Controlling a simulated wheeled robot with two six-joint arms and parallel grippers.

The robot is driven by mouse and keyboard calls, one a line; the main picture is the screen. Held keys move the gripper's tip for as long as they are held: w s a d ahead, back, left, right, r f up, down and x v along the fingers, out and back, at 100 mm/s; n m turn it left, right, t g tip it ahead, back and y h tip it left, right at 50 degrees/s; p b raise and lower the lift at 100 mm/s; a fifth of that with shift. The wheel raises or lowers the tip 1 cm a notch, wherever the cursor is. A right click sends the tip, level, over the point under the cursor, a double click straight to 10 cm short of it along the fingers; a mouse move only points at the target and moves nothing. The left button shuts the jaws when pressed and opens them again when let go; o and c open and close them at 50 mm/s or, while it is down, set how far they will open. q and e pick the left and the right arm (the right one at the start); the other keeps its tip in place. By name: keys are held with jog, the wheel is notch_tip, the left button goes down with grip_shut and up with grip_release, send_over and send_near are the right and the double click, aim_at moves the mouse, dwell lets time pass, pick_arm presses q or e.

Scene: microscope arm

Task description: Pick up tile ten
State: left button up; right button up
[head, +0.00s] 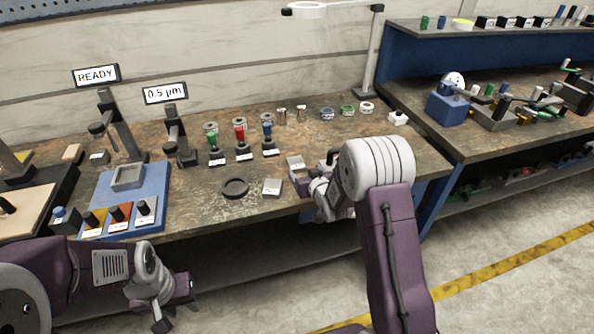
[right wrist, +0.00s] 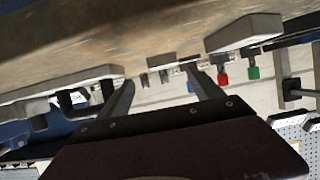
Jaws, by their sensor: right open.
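Two small grey square tiles lie on the brown worktable. One tile (head: 272,187) is near the front edge, and another (head: 295,162) is further back beside my right gripper. Their markings are too small to read, so I cannot tell which is tile ten. My right gripper (head: 303,180) is low at the table's front, right of the nearer tile. In the right wrist view, which is upside down, its open fingers (right wrist: 162,88) have a grey block (right wrist: 243,32) to their right and a grey slab at left. My left gripper (head: 172,301) hangs in front of the table; its jaws are unclear.
A dark round ring (head: 235,188) lies left of the nearer tile. Green, red and blue-topped items (head: 240,135) stand behind. A blue tray (head: 160,185) with a grey box is at left. Several small rings and a magnifier lamp (head: 306,9) are at the back.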

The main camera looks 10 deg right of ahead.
aim_at(297, 164)
jog(key=shift+w+a+f, duration=0.15)
jog(key=shift+w+a, duration=0.2)
jog(key=shift+w, duration=0.2)
jog(key=shift+w+a+f, duration=0.1)
jog(key=shift+w+a, duration=0.2)
jog(key=shift+w, duration=0.25)
jog(key=shift+w+d+f, duration=0.2)
jog(key=shift+w+f, duration=0.1)
jog(key=shift+w, duration=0.15)
jog(key=x, duration=0.5)
jog(key=shift+r, duration=0.1)
jog(key=shift+c, duration=0.2)
jog(key=shift+r, duration=0.1)
grip_shut()
jog(key=shift+r, duration=0.1)
